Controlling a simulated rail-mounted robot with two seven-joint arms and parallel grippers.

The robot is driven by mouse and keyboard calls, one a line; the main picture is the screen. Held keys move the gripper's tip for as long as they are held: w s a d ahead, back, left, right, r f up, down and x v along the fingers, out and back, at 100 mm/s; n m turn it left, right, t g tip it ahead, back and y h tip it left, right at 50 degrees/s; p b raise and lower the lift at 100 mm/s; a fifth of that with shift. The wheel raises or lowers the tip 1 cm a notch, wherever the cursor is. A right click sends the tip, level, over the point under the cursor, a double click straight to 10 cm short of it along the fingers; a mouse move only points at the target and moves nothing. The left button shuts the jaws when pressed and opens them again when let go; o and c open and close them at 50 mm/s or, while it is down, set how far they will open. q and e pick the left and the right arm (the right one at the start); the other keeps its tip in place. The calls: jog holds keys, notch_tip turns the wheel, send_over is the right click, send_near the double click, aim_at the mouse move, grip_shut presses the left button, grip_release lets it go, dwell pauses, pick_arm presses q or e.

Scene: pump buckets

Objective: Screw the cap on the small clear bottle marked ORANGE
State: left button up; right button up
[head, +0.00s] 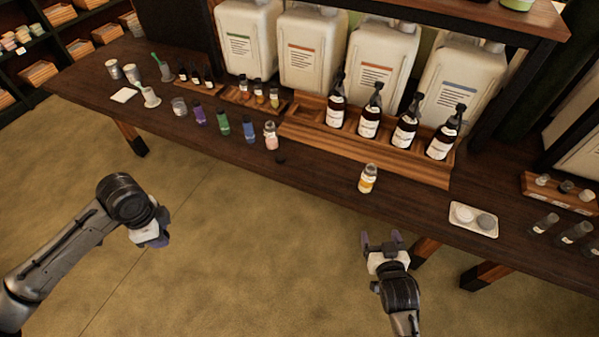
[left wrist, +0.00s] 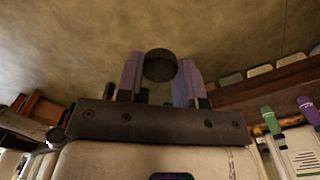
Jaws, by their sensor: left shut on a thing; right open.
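A small clear bottle (head: 368,179) with an orange-yellow band stands upright near the front edge of the table; its top is pale, with no dark cap on it, and its lettering is too small to read. My left gripper (head: 155,238) is out over the floor, well left of the bottle. In the left wrist view, this gripper (left wrist: 160,80) is shut on a round dark cap (left wrist: 160,66) between its purple fingers. In the head view that cap is hidden. My right gripper (head: 382,242) is open and empty, off the front edge just below the bottle.
A small dark round thing (head: 281,159) lies near a pink bottle (head: 270,136). A wooden tray (head: 370,150) with dark pump bottles stands behind. A white dish (head: 474,220) with two round pieces lies right. Table around the orange bottle is clear.

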aim_at(370, 184)
pick_arm(q)
jog(key=s+a+f+m, duration=0.1)
jog(key=a+f+m, duration=0.3)
jog(key=a, duration=0.1)
jog(key=shift+s+a+f+b, duration=0.2)
jog(key=shift+s+f+b, duration=0.1)
jog(key=shift+s+b, duration=0.1)
pick_arm(e)
jog(key=w+r+t, duration=0.3)
jog(key=w, duration=0.3)
jog(key=shift+w+a, duration=0.2)
jog(key=shift+a, duration=0.05)
jog(key=shift+w+f, duration=0.1)
pick_arm(q)
jog(key=shift+f+b, duration=0.75)
jog(key=shift+b, duration=0.05)
pick_arm(e)
jog(key=shift+w+a, duration=0.2)
jog(key=shift+w, duration=3.1)
jog(key=shift+w, duration=0.25)
jog(key=shift+w+a+b, duration=0.15)
jog(key=shift+w+b, duration=0.65)
jog(key=shift+w, duration=1.55)
pick_arm(q)
jog(key=shift+f, duration=0.8)
pick_arm(e)
jog(key=shift+c, duration=0.2)
